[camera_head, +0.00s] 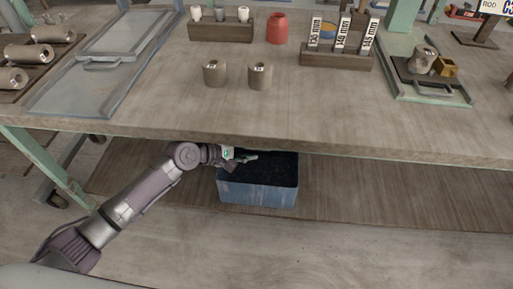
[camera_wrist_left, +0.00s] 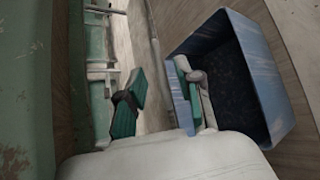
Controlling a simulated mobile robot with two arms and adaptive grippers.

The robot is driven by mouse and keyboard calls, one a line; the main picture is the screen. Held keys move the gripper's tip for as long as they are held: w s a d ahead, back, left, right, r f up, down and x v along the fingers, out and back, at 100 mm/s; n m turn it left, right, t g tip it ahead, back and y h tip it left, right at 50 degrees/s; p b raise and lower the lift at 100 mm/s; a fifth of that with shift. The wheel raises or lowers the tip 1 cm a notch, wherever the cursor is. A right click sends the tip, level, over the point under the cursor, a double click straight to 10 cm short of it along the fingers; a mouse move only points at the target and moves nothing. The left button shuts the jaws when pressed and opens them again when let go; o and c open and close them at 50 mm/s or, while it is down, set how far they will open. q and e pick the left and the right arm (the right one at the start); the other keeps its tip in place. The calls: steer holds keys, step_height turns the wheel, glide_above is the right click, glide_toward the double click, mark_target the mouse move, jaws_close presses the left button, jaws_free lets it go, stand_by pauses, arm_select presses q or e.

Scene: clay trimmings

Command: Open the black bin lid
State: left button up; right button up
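A blue bin (camera_head: 258,193) with worn sides stands on the low wooden shelf under the workbench. It also shows at the right of the left wrist view (camera_wrist_left: 262,85). Its top looks open onto a dark, speckled inside; I see no separate black lid in either view. My left gripper (camera_head: 246,157) is at the bin's upper left rim, just below the bench's front edge. My right gripper is out of view.
The workbench (camera_head: 165,115) overhangs the bin closely. On it stand two clay cylinders (camera_head: 214,73), a red jar (camera_head: 277,28), a wooden block with labelled strips (camera_head: 337,58) and a grey tray (camera_head: 90,80). The shelf (camera_head: 400,185) right of the bin is bare.

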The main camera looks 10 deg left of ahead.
arm_select(q)
steer(key=s+a, duration=0.7)
steer(key=a, duration=0.2)
steer(key=shift+s+a, duration=0.15)
steer(key=shift+a, duration=0.1)
